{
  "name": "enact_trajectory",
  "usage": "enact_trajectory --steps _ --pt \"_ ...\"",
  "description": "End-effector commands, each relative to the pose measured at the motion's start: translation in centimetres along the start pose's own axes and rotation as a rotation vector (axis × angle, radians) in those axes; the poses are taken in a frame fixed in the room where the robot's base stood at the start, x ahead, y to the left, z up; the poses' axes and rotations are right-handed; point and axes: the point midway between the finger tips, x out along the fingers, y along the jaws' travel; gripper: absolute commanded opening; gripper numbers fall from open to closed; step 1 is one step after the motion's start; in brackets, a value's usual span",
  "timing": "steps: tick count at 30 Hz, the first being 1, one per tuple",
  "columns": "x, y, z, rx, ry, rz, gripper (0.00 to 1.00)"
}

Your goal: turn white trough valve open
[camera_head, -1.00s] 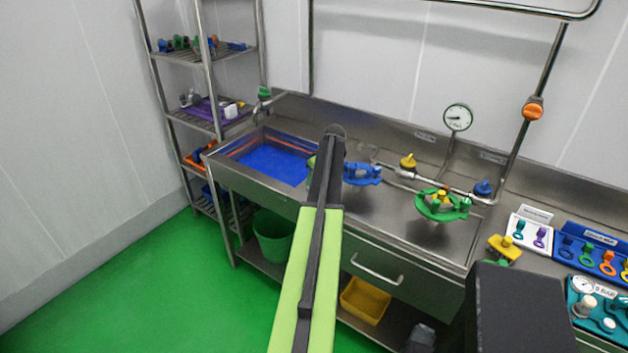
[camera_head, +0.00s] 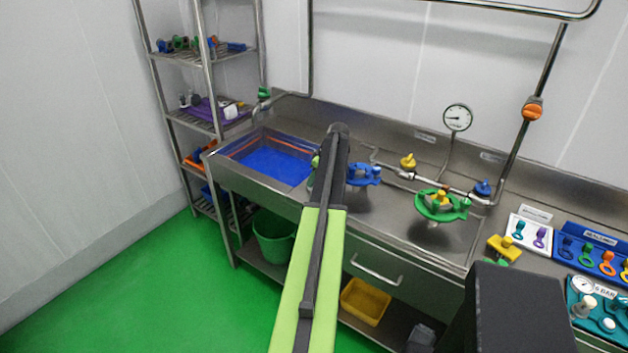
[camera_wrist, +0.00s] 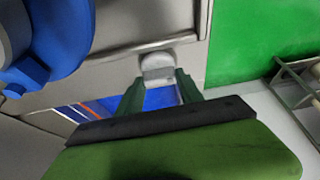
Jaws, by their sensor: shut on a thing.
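The white valve handle (camera_wrist: 157,66) shows in the wrist view as a small pale block at the metal edge of the sink bench. My gripper (camera_wrist: 159,84) has its two green fingers on either side of it, shut on it. The valve's body and how far it is turned are hidden. The trough (camera_head: 268,160), with a blue inside, is left of my arm in the head view, and part of it shows below the handle in the wrist view. My arm hides the white handle in the head view.
A blue valve (camera_head: 364,174) is close right of my arm and looms large at the left of the wrist view (camera_wrist: 62,40). A green ring-shaped valve (camera_head: 440,206) and a yellow knob (camera_head: 408,161) are farther right. A shelf rack (camera_head: 208,75) stands left.

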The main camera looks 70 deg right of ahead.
Motion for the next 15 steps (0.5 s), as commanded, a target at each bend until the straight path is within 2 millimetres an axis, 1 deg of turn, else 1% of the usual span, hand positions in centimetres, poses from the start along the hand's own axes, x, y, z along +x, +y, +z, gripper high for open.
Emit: enact_trajectory --steps 1,2,6,15 --pt "0.15 -0.27 -0.35 -0.004 0.004 -0.005 0.03" --pt "0.15 -0.27 -0.35 -0.004 0.004 -0.005 0.47" --pt "0.1 -0.2 -0.22 -0.002 0.003 -0.004 0.65" --pt "-0.04 -0.1 -0.07 0.0 0.0 -0.002 0.65"
